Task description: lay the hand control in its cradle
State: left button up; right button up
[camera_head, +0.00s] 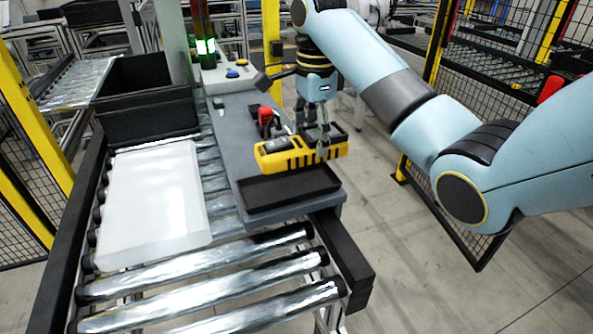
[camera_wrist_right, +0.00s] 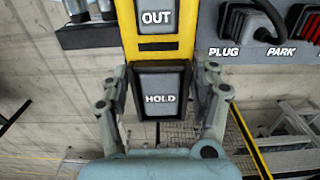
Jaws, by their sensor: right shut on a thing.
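In the right wrist view the hand control (camera_wrist_right: 185,45) shows buttons marked OUT and HOLD, and the fingers of the gripper (camera_wrist_right: 160,88) stand on both sides of the HOLD part. A shallow black tray (camera_head: 290,190), which looks like the cradle, lies at the near end of the grey shelf; it looks empty. The hand control is just behind and above it; the exact gap is unclear. My left gripper is not in view.
A red-handled plug (camera_head: 266,118) stands on the grey shelf (camera_head: 229,128) behind the hand control; the right wrist view shows PLUG and PARK labels. A white sheet (camera_head: 155,205) lies on the roller conveyor, left of the shelf. A black bin (camera_head: 148,120) stands behind it.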

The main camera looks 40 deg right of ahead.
aim_at(300, 144)
jog(key=a+f, duration=0.2)
jog(key=a, duration=0.1)
jog(key=shift+w+b, duration=0.1)
jog(key=shift+b, duration=0.25)
jog(key=shift+a+f, duration=0.15)
jog(key=shift+f, duration=0.2)
notch_tip(300, 144, down, 3)
jog(key=shift+f+b, duration=0.1)
jog(key=shift+b, duration=0.25)
jog(key=shift+f, duration=0.15)
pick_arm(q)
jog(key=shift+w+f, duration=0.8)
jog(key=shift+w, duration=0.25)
pick_arm(e)
jog(key=o, duration=1.4)
jog(key=shift+o, duration=0.2)
